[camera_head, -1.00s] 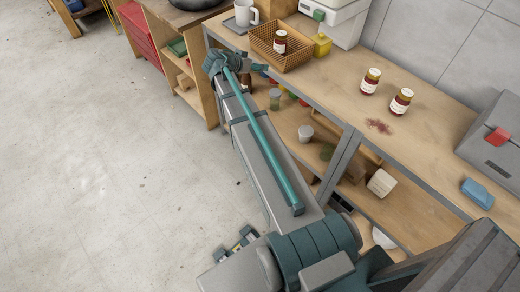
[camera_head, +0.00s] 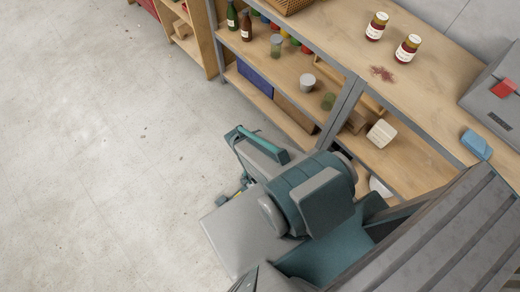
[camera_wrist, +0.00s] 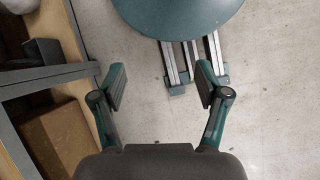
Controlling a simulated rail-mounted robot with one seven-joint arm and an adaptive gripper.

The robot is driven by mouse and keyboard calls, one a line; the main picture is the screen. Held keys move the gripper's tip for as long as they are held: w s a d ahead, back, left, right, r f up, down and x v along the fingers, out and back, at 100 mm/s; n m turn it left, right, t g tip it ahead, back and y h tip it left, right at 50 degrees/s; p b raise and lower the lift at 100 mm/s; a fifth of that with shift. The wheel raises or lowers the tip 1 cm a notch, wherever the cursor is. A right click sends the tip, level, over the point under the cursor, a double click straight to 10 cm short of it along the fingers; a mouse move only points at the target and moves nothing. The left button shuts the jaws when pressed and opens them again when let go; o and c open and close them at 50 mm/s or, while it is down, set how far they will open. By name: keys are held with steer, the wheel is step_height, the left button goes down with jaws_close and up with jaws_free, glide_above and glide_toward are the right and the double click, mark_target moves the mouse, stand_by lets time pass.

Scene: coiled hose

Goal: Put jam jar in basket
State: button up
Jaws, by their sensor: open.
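One jam jar (camera_head: 376,27) is farther back and left; the other jam jar (camera_head: 407,48) is nearer and right. The wicker basket (camera_head: 288,5) is cut off at the top edge, so its inside is mostly out of view. My gripper (camera_wrist: 162,86) is open and empty in the wrist view, over the floor beside the shelf unit. It is apart from both jars and the basket.
A dark red stain (camera_head: 382,74) lies beside the jars. A blue sponge (camera_head: 476,144) and a grey box (camera_head: 497,100) are to the right. Shelves below hold bottles, a white cup (camera_head: 307,82) and a pale block (camera_head: 381,133). The floor at left is clear.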

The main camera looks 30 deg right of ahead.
steer(key=s+a+n+g+y, duration=0.1)
steer(key=s+a, duration=0.1)
steer(key=s, duration=0.4)
steer(key=shift+a+f, duration=0.3)
